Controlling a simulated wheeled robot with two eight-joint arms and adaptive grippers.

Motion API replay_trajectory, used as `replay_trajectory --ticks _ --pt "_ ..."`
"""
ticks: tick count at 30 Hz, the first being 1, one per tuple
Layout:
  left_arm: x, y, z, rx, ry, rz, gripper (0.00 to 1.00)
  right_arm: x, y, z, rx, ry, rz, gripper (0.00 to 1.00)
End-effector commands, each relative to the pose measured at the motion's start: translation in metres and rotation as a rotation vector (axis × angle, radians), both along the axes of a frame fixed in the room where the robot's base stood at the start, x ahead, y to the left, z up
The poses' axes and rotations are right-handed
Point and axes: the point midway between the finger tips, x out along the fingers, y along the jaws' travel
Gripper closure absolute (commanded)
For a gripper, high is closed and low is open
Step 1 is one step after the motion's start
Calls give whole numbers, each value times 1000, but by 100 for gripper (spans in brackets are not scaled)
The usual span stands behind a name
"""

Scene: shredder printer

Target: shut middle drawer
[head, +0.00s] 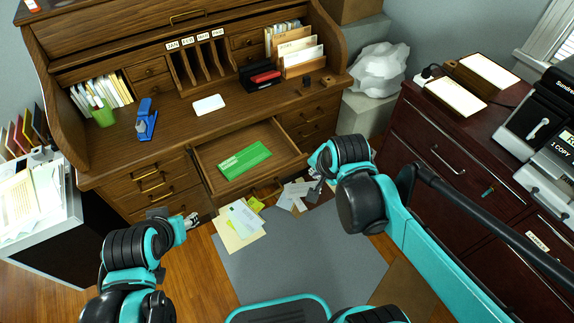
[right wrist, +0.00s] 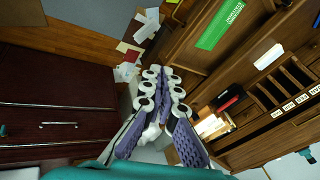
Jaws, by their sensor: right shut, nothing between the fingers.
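The wide middle drawer (head: 205,155) of the wooden roll-top desk is pulled out, below the desktop.
Closed side drawers (head: 152,186) flank the opening. A dark red cabinet (head: 440,150) with a printer stands right. The desktop holds a blue stapler (head: 147,120) and a letter rack (head: 298,58).

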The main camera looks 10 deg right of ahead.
Motion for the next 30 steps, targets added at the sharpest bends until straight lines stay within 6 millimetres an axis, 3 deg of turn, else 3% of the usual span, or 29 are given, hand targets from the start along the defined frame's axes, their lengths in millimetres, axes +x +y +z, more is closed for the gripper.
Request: replay_trajectory --ticks 1,5,9,15,18,23,30 --pt "0 0 8 0 0 0 55 17 0 1 66 23 -120 100" --pt "0 0 18 0 0 0 55 52 2 -15 251 89 -479 100" --pt "0 0 29 0 0 0 55 87 4 -42 426 158 -879 100" --pt "0 0 42 0 0 0 55 124 7 -93 613 233 -1408 100" --pt "0 0 46 0 0 0 55 133 8 -114 667 254 -1596 100" --pt "0 0 48 0 0 0 55 138 9 -134 708 268 -1755 100" --pt "0 0 36 0 0 0 55 144 11 -162 715 268 -1778 100"
